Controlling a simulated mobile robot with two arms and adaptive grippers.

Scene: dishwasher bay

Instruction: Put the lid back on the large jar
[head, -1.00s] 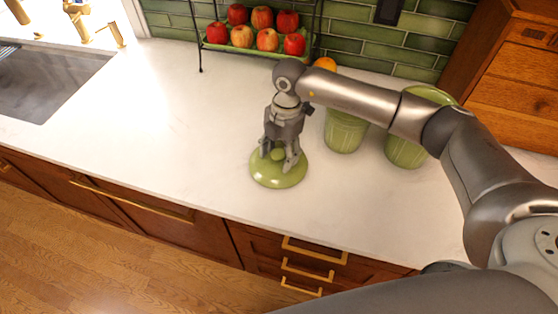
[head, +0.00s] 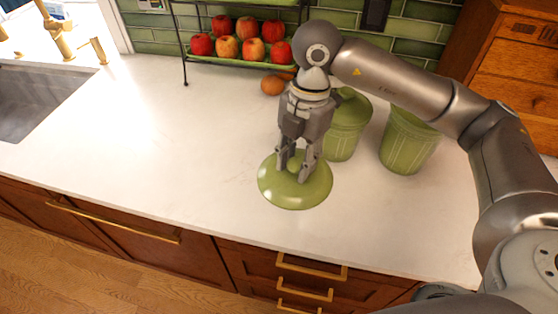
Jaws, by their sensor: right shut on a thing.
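A round, glossy green lid (head: 275,185) is in my right gripper (head: 297,172), whose fingers are closed around its knob. The lid is roughly level and appears to be held above the counter, left of the jars. A green jar (head: 408,142) stands upright at the right; my right arm hides part of its top. A second green jar (head: 343,140) stands to its left with a knobbed lid on it, partly behind my gripper. My left gripper is out of view.
A white counter (head: 180,130) is clear to the left. A rack of red apples (head: 225,47) stands at the back, with an orange fruit (head: 272,85) near it. A wooden cabinet (head: 515,80) is at the right, and a sink (head: 40,95) is at the far left.

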